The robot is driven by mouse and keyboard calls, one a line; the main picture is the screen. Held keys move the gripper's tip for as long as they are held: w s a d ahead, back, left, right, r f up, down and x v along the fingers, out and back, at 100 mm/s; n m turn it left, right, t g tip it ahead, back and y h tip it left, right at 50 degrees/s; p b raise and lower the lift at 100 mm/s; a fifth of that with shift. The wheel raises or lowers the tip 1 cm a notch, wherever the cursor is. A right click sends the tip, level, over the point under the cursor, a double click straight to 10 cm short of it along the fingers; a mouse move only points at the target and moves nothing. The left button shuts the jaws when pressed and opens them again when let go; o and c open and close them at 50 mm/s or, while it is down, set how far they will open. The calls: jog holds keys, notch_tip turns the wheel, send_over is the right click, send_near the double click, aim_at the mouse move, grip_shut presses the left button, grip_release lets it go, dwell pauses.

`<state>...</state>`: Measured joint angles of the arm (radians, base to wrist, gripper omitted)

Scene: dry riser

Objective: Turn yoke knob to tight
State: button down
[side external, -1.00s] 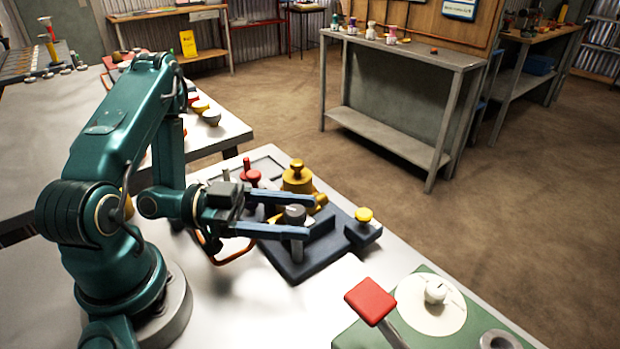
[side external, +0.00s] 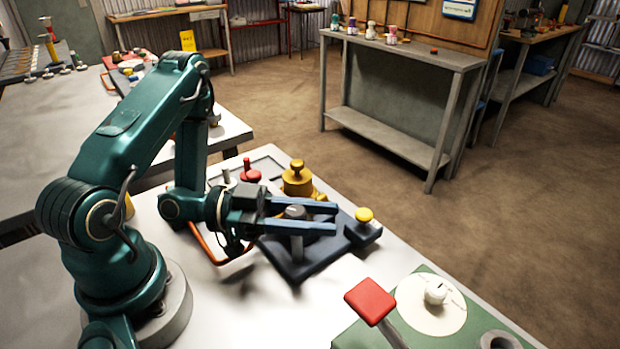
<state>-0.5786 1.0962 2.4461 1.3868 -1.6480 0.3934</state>
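A dark grey round knob (side external: 294,212) tops a pale upright post on a dark blue base plate (side external: 300,272). It shows no readable mark, so I cannot be sure it is the yoke knob. My gripper (side external: 334,218) is open, with its two long blue fingers level and apart. In the picture the grey knob lies between the fingers, nearer the gripper body than the fingertips. I cannot tell whether either finger touches it. A brass-yellow fitting with a round top (side external: 297,178) stands just behind the far finger, its lower part partly hidden.
A yellow button (side external: 364,215) on a dark block stands right of the fingertips. A red knob (side external: 250,173) is behind my gripper. A red paddle (side external: 370,301) and a white knob on a pale disc (side external: 432,306) stand at the front right. White bench between is clear.

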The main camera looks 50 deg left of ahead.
jog(key=shift+s+d+m+g+h, duration=0.1)
jog(key=shift+s+m+g+h, duration=0.05)
jog(key=shift+m+g+h, duration=0.75)
jog(key=c, duration=0.5)
grip_release()
jog(key=shift+v, duration=2.55)
